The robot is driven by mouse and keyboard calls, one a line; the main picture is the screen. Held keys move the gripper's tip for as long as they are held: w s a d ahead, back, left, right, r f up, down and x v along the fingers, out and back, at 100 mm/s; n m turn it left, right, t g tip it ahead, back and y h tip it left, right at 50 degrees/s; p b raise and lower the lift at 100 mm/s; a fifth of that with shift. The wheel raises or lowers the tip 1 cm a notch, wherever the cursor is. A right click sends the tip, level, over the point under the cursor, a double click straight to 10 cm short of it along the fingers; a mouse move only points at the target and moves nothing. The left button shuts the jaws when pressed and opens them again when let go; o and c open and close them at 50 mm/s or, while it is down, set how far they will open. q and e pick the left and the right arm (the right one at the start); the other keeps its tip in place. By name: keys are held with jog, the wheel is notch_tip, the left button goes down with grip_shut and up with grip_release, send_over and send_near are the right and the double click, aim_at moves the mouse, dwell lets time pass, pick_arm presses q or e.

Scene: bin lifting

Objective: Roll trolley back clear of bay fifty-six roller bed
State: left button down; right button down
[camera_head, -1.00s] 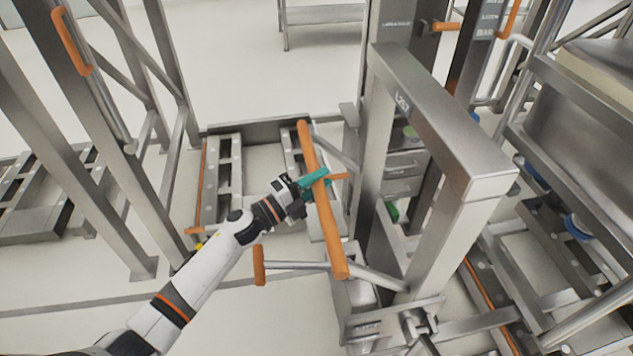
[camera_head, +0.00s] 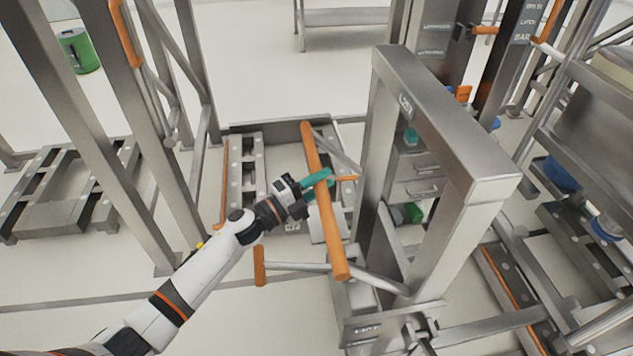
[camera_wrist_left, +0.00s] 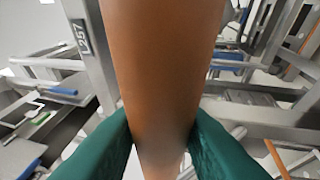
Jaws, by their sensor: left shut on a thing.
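The trolley (camera_head: 435,125) is a tall steel frame right of centre, with a long orange push handle (camera_head: 328,225) on its near left side. My left gripper (camera_head: 318,182), with teal fingers, is shut around the upper half of this handle. In the left wrist view the handle (camera_wrist_left: 163,70) runs between the two teal fingers. A roller bed (camera_head: 236,180) with steel rails lies on the floor beyond and left of the handle. Another roller bed (camera_head: 513,290) lies right of the trolley. I cannot read which bed is bay fifty-six. My right gripper is out of view.
Tall steel posts (camera_head: 130,130) and a low rack (camera_head: 65,190) stand at the left. A green bin (camera_head: 78,50) is on the floor at far left. Steel shelving (camera_head: 585,130) stands close on the right. Floor at the lower left is open.

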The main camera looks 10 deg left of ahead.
pick_arm(q)
jog(key=shift+w+d+r, duration=0.15)
jog(key=shift+w+r, duration=0.05)
jog(key=shift+r, duration=0.3)
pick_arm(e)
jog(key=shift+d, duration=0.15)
pick_arm(q)
jog(key=shift+w+d, duration=0.1)
jog(key=shift+d, duration=0.1)
jog(key=c, duration=1.5)
grip_release()
jog(key=o, duration=0.4)
jog(key=shift+f, duration=0.2)
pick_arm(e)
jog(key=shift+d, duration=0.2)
pick_arm(q)
jog(key=shift+f, duration=0.1)
jog(key=shift+s+a+f, duration=0.25)
jog(key=shift+s+a, duration=0.1)
jog(key=shift+b+v, duration=1.3)
jog(key=shift+v, duration=4.25)
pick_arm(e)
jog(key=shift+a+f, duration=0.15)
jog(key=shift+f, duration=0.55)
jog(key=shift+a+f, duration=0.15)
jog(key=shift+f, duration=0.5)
